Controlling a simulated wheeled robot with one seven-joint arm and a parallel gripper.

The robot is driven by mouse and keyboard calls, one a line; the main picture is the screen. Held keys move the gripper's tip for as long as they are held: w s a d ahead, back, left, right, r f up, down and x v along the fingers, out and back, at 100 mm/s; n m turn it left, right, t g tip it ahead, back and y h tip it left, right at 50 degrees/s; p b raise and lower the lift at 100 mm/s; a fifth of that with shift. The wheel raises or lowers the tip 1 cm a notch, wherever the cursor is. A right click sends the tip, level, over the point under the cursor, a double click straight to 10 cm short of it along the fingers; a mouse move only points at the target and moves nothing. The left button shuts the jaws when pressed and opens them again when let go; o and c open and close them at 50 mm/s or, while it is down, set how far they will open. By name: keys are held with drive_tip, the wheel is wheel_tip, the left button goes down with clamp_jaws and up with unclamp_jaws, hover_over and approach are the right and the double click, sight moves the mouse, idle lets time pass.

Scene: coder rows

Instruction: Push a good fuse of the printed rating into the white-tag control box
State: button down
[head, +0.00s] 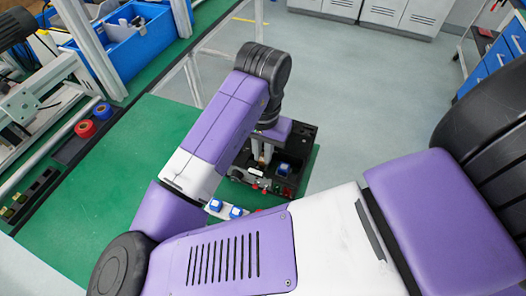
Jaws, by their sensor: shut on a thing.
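A black control box (295,141) stands near the right edge of the green bench, partly behind my arm. A small white tag (256,171) shows on its near side, with red parts beside it. A blue square part (283,169) sits on the box's right side. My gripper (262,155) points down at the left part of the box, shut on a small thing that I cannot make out. I cannot tell whether that thing touches the box. No fuse or printed rating can be made out at this size.
Red and blue rolls (85,128) and a blue bin (140,45) are at left. The green bench top (95,200) is clear at left.

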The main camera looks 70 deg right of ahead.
drive_tip(key=shift+f, duration=0.4)
drive_tip(key=c, duration=1.3)
unclamp_jaws()
drive_tip(key=shift+c, duration=0.2)
drive_tip(key=shift+r, duration=0.1)
wheel_tip(320, 180, up, 8)
drive_tip(key=shift+f, duration=0.2)
drive_tip(key=shift+s, duration=0.15)
